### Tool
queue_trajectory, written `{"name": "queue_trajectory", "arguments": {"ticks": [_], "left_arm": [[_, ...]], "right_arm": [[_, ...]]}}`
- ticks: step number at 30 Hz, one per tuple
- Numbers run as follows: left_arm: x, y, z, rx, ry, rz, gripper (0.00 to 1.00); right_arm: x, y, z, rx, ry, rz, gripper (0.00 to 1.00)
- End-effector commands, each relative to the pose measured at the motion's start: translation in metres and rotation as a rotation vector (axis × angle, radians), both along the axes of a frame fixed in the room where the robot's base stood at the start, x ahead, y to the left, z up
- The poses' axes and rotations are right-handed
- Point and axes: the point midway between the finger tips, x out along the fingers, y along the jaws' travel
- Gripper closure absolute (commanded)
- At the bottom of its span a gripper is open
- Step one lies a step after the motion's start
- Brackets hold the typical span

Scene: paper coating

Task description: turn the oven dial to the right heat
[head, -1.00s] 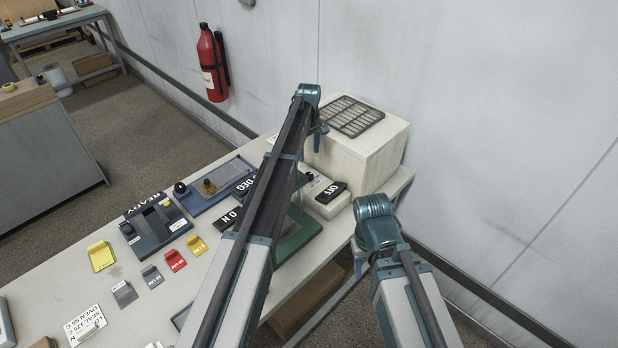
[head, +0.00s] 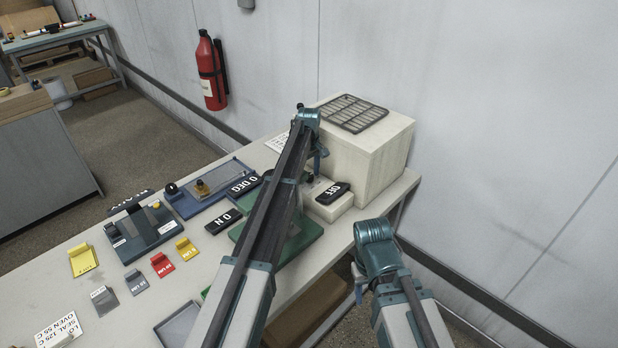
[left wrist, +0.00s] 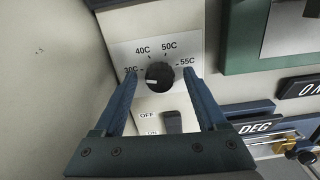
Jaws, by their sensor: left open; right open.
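The oven dial (left wrist: 160,75) is a round black knob on a white panel marked 30C, 40C, 50C and 55C. Its white mark is on the left side, nearest the 30C label. My left gripper (left wrist: 159,76) is open, with one finger on each side of the dial; I cannot tell whether they touch it. In the head view, my left arm covers the dial, beside the cream oven box (head: 372,165). A white card (head: 58,330) at bottom left reads "SEAL 125 C, OVEN 55 C". My right gripper (head: 360,286) is open and empty, off the table's front edge.
A black OFF/ON rocker switch (left wrist: 172,122) sits below the dial. A dark OFF plaque (head: 333,193) lies by the oven. A green base (head: 300,240) stands under my left arm. Coloured clips, including a yellow one (head: 83,260), lie at left. The wall is close behind the oven.

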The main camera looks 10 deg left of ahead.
Motion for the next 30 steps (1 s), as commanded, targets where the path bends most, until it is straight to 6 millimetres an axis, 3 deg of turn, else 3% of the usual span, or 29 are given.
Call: {"name": "queue_trajectory", "arguments": {"ticks": [4, 16, 30], "left_arm": [[0.0, 0.0, 0.0008, 0.0, 0.0, 0.0, 0.28], [0.0001, -0.0001, 0.0008, 0.0, 0.0, 0.0, 1.0], [0.0, 0.0, 0.0007, 0.0, 0.0, -0.103, 1.0]], "right_arm": [[0.0, 0.0, 0.0008, 0.0, 0.0, 0.0, 0.5], [0.0, -0.0001, 0.0007, 0.0, 0.0, 0.0, 0.5], [0.0, -0.0001, 0.0007, 0.0, 0.0, 0.0, 0.5]]}}
